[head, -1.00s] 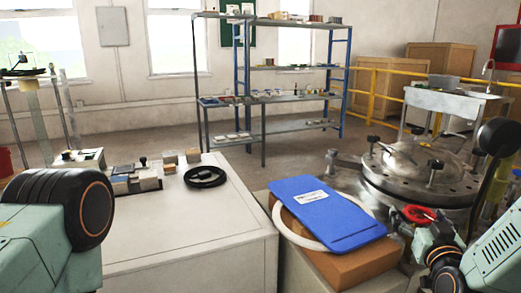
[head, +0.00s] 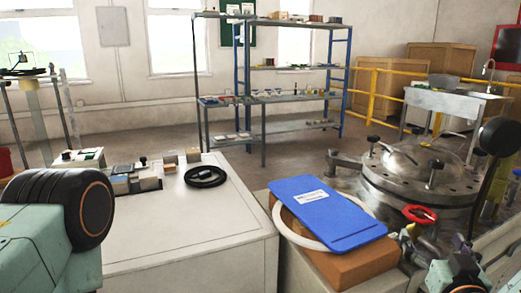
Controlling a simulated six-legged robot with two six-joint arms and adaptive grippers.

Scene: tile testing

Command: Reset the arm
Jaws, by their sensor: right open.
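My right gripper (head: 464,250) shows at the lower right, dark and partly cut off by the bottom of the picture. It is open, and I see nothing between its fingers. It is in front of the round metal vessel (head: 420,190), near the red handwheel (head: 419,214). My left arm, mint green with a black ribbed joint, fills the lower left corner. My left gripper is out of the picture.
A blue clipboard-like board (head: 318,212) lies tilted on an orange-brown block (head: 357,262) with a white ring around it. A shelf rack (head: 283,102) stands behind.

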